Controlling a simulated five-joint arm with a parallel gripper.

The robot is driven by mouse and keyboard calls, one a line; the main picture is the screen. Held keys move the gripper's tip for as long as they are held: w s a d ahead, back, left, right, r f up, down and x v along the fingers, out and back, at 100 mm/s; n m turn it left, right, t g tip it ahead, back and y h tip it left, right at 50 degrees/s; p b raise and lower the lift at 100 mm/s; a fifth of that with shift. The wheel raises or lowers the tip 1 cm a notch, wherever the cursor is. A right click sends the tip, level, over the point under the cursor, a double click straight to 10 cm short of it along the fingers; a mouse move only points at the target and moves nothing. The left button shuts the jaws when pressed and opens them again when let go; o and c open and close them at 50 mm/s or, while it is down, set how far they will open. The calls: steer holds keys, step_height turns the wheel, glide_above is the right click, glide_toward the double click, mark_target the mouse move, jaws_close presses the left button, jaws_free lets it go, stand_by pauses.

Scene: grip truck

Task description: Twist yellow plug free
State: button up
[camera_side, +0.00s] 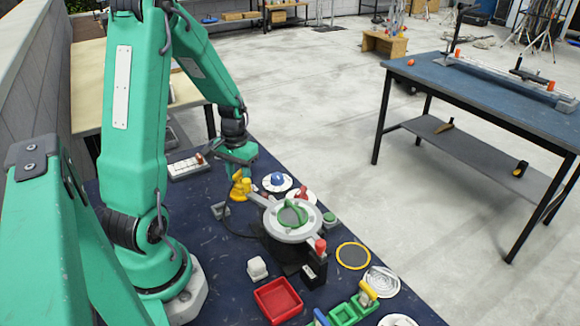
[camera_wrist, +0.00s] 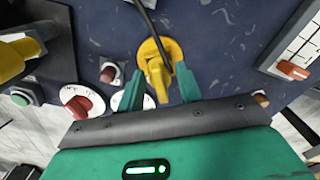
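The yellow plug (camera_wrist: 154,62) sits on the dark blue table top in the wrist view, with a round yellow base, a raised grip and a black cable running up from it. In the side view yellow (camera_side: 240,189) shows just below my gripper (camera_side: 240,168). In the wrist view my gripper (camera_wrist: 160,80) is open, with one green finger on each side of the plug's grip. There are visible gaps between the fingers and the plug, and nothing is held. Fingertip depth relative to the plug is hard to tell.
A grey wheel (camera_side: 272,228) with a green centre and a red knob stands right of the plug. Blue and red dials (camera_side: 277,182) (camera_side: 301,196) are close by. A white switch panel (camera_side: 187,166) lies to the left. A red tray (camera_side: 278,300) is nearer the front.

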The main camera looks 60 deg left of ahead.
steer(key=c, duration=0.5)
